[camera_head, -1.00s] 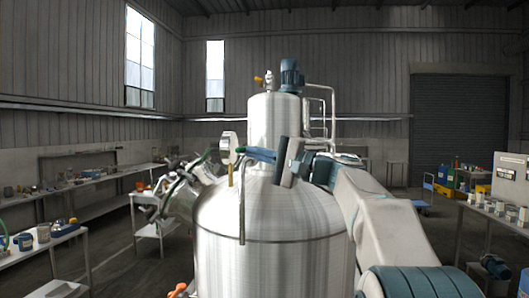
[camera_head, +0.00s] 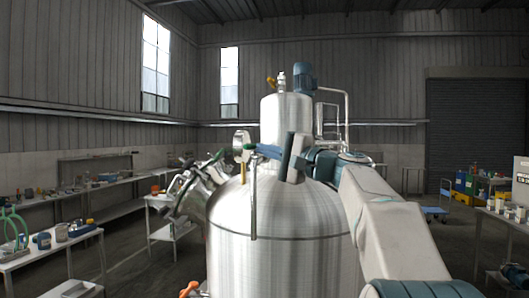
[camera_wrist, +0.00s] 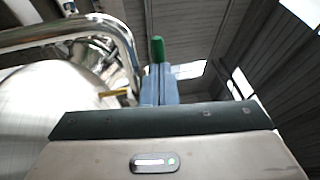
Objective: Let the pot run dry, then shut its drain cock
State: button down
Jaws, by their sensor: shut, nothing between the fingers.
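A large brushed-steel pot (camera_head: 282,255) with a domed lid stands right in front of me in the head view. At its lower left an orange handle (camera_head: 188,289) shows at the picture's bottom edge, perhaps its drain cock; most of that fitting is cut off. My gripper (camera_head: 250,148) is shut and empty. It points left above the lid, beside a round pale gauge and a bent steel pipe, well above the orange handle. In the wrist view my shut fingers (camera_wrist: 158,80) stand up with a green tip. Any outflow is hidden.
Steel fittings and pipes (camera_head: 195,190) crowd the lid's left side. A smaller tank with a blue motor (camera_head: 304,77) rises behind. Benches with small items (camera_head: 45,255) line the left. Another bench (camera_head: 500,220) stands at right. Floor shows between pot and left bench.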

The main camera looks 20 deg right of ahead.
jog(key=b+v, duration=0.5)
jog(key=v, duration=0.9)
jog(key=w+a+r+m+p, duration=0.2)
jog(key=w+a+m+p, duration=0.6)
jog(key=m, duration=1)
jog(key=x, duration=0.3)
jog(key=shift+d, duration=0.25)
jog(key=shift+w+d+m+t+h, duration=0.1)
jog(key=shift+w+m+t+h, duration=0.05)
jog(key=shift+m+t+h, duration=0.2)
